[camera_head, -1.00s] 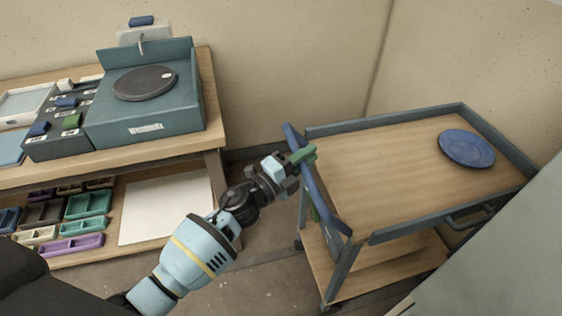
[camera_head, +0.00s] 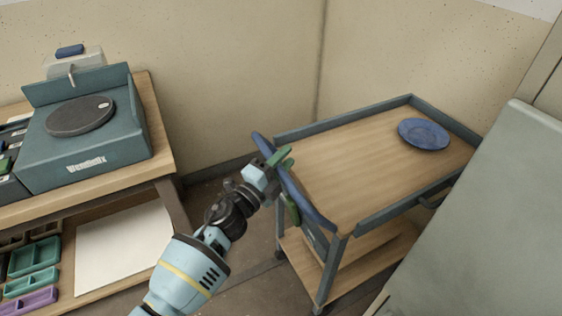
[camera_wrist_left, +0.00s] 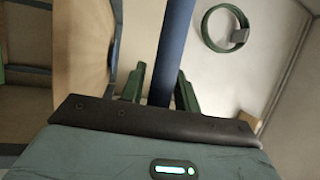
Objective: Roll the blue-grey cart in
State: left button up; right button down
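The blue-grey cart (camera_head: 387,218) stands right of centre in the head view, with a wooden top and a lower wooden shelf. Its blue handle (camera_head: 315,214) runs along the end nearest my left arm. My left gripper (camera_head: 279,159) is at the upper part of this handle, its green fingers on either side of the bar. In the left wrist view the blue bar (camera_wrist_left: 172,60) passes between the two fingers (camera_wrist_left: 160,85), which are close around it. A blue plate (camera_head: 423,133) lies on the cart top near the far right corner. My right gripper is out of view.
A wooden workbench (camera_head: 160,135) with a teal wheel unit (camera_head: 112,142) stands at the left; its lower shelf holds coloured trays (camera_head: 33,258) and a white board (camera_head: 125,245). Walls close in behind the cart. A large grey-green surface (camera_head: 480,220) borders it on the right. Floor shows between bench and cart.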

pick_arm(q)
jog(key=shift+o, duration=0.8)
jog(key=shift+f, duration=0.1)
jog(key=shift+a, duration=0.1)
jog(key=v, duration=0.7)
jog(key=shift+s+a, duration=0.2)
jog(key=shift+s, duration=0.15)
